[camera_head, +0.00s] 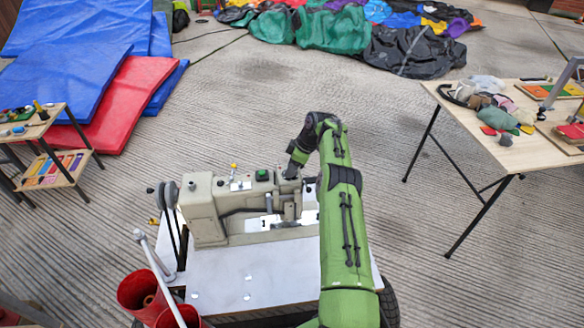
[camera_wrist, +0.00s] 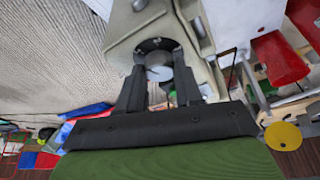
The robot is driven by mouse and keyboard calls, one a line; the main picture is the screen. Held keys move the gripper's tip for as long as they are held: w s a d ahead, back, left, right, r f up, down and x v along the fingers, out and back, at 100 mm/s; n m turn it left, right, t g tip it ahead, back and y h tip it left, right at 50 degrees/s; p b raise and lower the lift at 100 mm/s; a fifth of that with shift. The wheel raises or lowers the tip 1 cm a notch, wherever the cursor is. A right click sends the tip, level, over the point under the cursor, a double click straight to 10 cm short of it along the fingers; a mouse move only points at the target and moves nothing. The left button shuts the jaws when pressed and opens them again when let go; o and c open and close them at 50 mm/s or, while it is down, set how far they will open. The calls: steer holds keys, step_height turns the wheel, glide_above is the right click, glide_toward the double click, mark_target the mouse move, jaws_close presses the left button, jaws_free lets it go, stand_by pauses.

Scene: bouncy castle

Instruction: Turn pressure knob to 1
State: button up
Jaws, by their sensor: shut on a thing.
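The pressure knob (camera_wrist: 159,68) is a small grey round knob on a dark round plate on the end of the beige sewing machine head. In the wrist view it sits between the two black fingers of my gripper (camera_wrist: 158,85), which is shut on it. I cannot read any number on the knob. In the head view the beige sewing machine (camera_head: 207,212) stands on a white-topped table (camera_head: 250,275).
A wooden table (camera_head: 531,158) with cloth scraps stands at right. A small shelf stand (camera_head: 57,171) with tools is at left. Red bins (camera_head: 140,292) stand at the machine table's left front. Blue and red mats (camera_head: 125,95) lie behind. The concrete floor between is clear.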

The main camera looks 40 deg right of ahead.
steer(key=o, duration=1)
steer(key=shift+o, duration=0.2)
steer(key=p+v, duration=0.5)
steer(key=v, duration=1)
steer(key=shift+r, duration=0.35)
steer(key=shift+s+d, duration=0.1)
